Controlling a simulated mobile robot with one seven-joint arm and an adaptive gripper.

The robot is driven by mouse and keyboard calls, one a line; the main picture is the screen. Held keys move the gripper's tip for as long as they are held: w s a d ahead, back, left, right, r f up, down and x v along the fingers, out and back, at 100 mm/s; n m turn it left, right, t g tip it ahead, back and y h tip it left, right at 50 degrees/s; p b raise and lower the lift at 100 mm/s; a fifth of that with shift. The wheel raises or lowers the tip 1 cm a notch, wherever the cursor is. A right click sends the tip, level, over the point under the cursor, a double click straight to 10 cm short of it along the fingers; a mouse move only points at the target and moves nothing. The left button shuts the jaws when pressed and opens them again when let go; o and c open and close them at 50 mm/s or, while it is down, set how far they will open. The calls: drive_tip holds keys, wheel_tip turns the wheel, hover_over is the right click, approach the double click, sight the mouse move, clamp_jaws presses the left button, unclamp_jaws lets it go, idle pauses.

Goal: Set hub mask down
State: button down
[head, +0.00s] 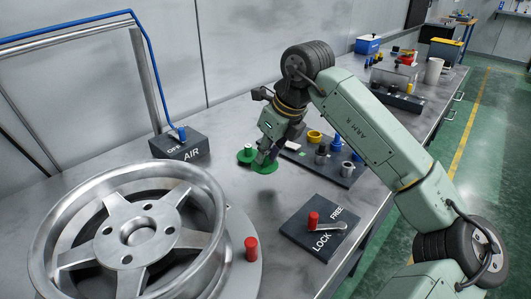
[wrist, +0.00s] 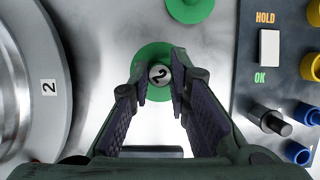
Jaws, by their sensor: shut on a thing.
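A hub mask, a green disc (head: 264,167) with a grey knob, is at my gripper (head: 266,157). My gripper is shut on this knob. A dark shadow lies on the bench below the disc, so it looks held a little above the surface. A second green mask (head: 245,156) lies just behind and left of it; it also shows at the top of the wrist view (wrist: 190,8).
A wheel (head: 135,235) on a round plate fills the front left. A LOCK/FREE box (head: 305,246) stands at front right. A dark panel (head: 340,178) with coloured parts is right of my gripper. An AIR box (head: 178,147) stands behind left. Bare bench (head: 228,183) lies between.

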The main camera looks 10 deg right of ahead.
sight(266, 160)
drive_tip(key=shift+w+f, duration=0.15)
drive_tip(key=shift+w, duration=0.55)
drive_tip(key=shift+d+f+b, duration=0.1)
drive_tip(key=shift+f+b, duration=0.6)
drive_tip(key=shift+f, duration=1)
drive_tip(key=shift+f, duration=0.25)
drive_tip(key=c, duration=1.5)
unclamp_jaws()
drive_tip(key=shift+r, duration=0.1)
drive_tip(key=shift+r, duration=0.3)
drive_tip(key=b+v, duration=0.2)
drive_tip(key=v, duration=0.9)
drive_tip(key=shift+s+r, duration=0.15)
drive_tip(key=shift+r, duration=0.2)
